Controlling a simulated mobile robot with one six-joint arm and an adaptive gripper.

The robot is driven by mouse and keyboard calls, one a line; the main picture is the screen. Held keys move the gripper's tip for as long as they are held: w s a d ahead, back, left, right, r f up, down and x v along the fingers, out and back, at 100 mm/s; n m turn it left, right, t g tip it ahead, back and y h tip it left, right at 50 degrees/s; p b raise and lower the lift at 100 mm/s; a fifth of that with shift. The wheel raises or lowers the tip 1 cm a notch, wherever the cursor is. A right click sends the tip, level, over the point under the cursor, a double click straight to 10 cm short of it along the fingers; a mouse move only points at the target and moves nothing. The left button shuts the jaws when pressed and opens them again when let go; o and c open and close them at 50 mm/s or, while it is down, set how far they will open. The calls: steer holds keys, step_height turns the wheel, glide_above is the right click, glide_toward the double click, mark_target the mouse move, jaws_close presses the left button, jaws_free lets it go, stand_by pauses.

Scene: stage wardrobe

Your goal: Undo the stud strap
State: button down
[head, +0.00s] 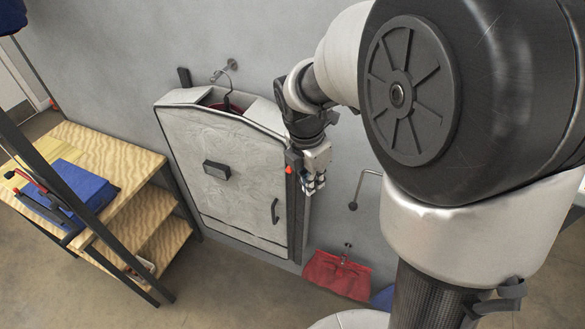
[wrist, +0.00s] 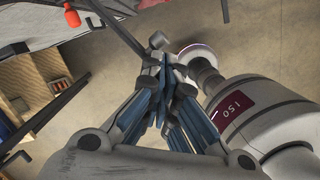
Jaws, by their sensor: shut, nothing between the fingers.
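A grey garment bag (head: 235,155) hangs flat against the wall, its top open around a dark hanger and something dark red. A dark rectangular tab (head: 217,170) sits on its front; I cannot tell whether this is the stud strap. A small orange-red piece (head: 289,170) shows at the bag's right edge, and an orange-red piece also shows in the wrist view (wrist: 71,17). My gripper (head: 314,187) is just right of the bag's edge, pointing down, shut and empty. Its fingers (wrist: 165,75) are together in the wrist view, with nothing between them.
Open floor lies in front of the bag.

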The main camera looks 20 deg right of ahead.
steer(key=shift+s+d, duration=0.15)
steer(key=shift+d, duration=0.6)
